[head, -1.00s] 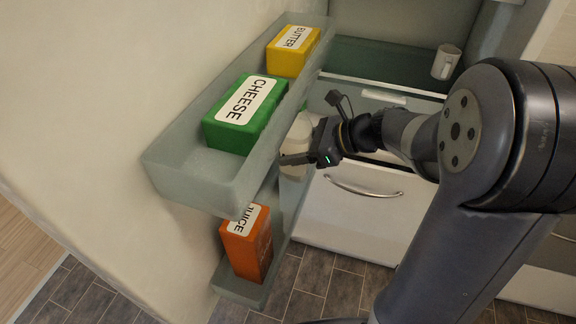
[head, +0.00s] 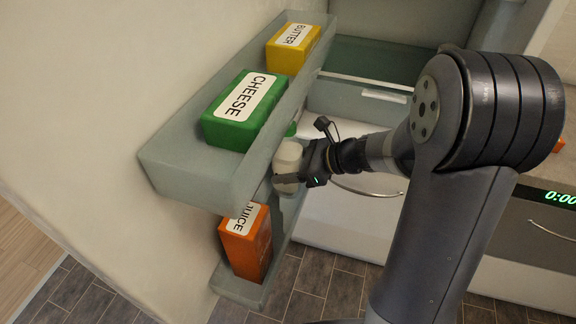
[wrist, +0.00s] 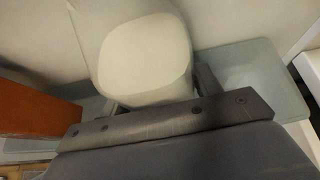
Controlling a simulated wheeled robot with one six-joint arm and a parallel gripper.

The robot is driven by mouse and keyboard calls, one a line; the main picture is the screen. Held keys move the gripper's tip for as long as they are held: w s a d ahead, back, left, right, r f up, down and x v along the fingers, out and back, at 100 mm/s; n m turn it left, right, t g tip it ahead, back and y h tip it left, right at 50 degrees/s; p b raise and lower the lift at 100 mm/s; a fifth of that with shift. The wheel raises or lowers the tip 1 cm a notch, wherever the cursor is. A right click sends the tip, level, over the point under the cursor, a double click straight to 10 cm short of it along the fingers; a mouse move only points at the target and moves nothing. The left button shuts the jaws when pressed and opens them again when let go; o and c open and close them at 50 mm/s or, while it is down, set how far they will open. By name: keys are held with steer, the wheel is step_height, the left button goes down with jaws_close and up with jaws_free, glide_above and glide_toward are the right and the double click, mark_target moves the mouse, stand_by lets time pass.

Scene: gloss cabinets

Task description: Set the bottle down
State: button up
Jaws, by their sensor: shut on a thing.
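The bottle (head: 287,158) is cream-white, with a bit of green at its top. My gripper (head: 286,180) is shut on it and holds it beside the upper door shelf, roughly over the lower door shelf (head: 238,289). In the wrist view the bottle (wrist: 145,58) fills the middle between my fingers, with pale shelf showing on both sides. I cannot tell whether its base touches the lower shelf.
An orange juice carton (head: 246,245) stands on the lower shelf, and shows at left in the wrist view (wrist: 35,108). The upper door shelf (head: 190,180) overhangs close by, holding green cheese (head: 240,112) and yellow butter (head: 293,48). The lower shelf looks free right of the bottle in the wrist view.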

steer(key=shift+f, duration=0.15)
steer(key=o, duration=1.4)
steer(key=shift+c, duration=0.2)
steer(key=shift+d+r, duration=0.2)
steer(key=shift+r, duration=0.1)
steer(key=v, duration=1.1)
steer(key=shift+d+p, duration=0.3)
steer(key=shift+p, duration=0.05)
steer(key=shift+s+r, duration=0.1)
steer(key=shift+s, duration=0.05)
